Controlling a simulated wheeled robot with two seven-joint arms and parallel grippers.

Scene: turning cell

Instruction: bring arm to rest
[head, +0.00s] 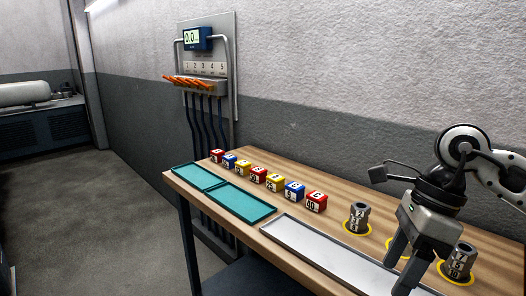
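My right arm comes in from the right, with its gripper (403,266) pointing down over the front right part of the wooden workbench (335,213). Its two fingers look spread, with nothing seen between them; the lower fingertip is close to the bottom edge of the view. My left gripper is not in view.
Dark grey cylinders stand on yellow rings beside the gripper, one to its left (359,218) and one to its right (459,262). A silver tray (300,238) lies at the front, left of it teal trays (240,202) and several coloured numbered blocks (275,183). A wall panel (205,60) hangs behind.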

